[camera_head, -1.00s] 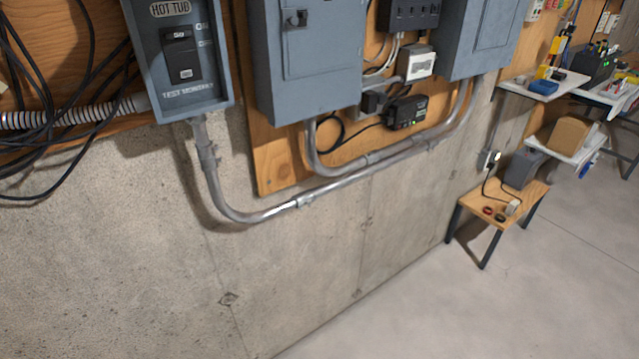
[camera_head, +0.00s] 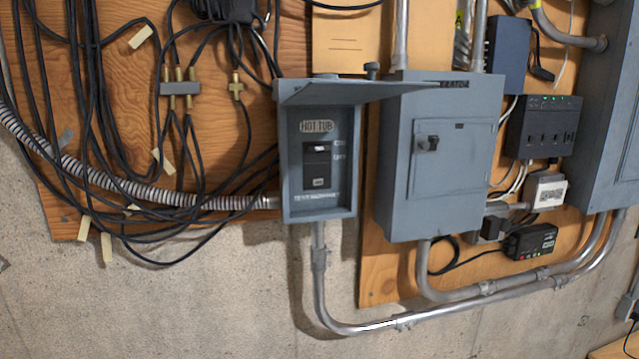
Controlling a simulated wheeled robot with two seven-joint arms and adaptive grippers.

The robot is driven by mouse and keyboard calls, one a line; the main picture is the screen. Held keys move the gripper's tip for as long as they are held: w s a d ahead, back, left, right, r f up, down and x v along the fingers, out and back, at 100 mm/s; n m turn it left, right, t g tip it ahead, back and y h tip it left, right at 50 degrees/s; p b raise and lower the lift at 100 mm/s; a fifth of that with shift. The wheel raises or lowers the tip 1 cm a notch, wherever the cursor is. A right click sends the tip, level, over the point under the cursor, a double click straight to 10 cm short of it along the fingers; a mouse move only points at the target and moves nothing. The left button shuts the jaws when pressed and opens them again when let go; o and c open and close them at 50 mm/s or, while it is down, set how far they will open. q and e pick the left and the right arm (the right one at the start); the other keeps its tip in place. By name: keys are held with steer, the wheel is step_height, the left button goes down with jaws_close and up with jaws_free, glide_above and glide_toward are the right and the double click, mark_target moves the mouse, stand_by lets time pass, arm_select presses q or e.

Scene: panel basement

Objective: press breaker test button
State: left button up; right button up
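The hot tub breaker box (camera_head: 347,160) is a small grey-blue box on the wall in the middle of the head view, with its lid (camera_head: 370,92) raised. Inside it is a black breaker (camera_head: 319,166) under a "HOT TUB" label (camera_head: 316,127). The breaker has a pale switch near its top, beside small on/off lettering. A small light test button (camera_head: 318,183) sits at the breaker's lower end, above lettering that seems to read "TEST MONTHLY". Neither of my grippers shows in the view.
A larger closed grey panel (camera_head: 440,165) stands close to the right of the box. Black cables (camera_head: 100,120) and a ribbed conduit (camera_head: 150,198) hang at the left. A metal conduit (camera_head: 319,275) runs down from the box.

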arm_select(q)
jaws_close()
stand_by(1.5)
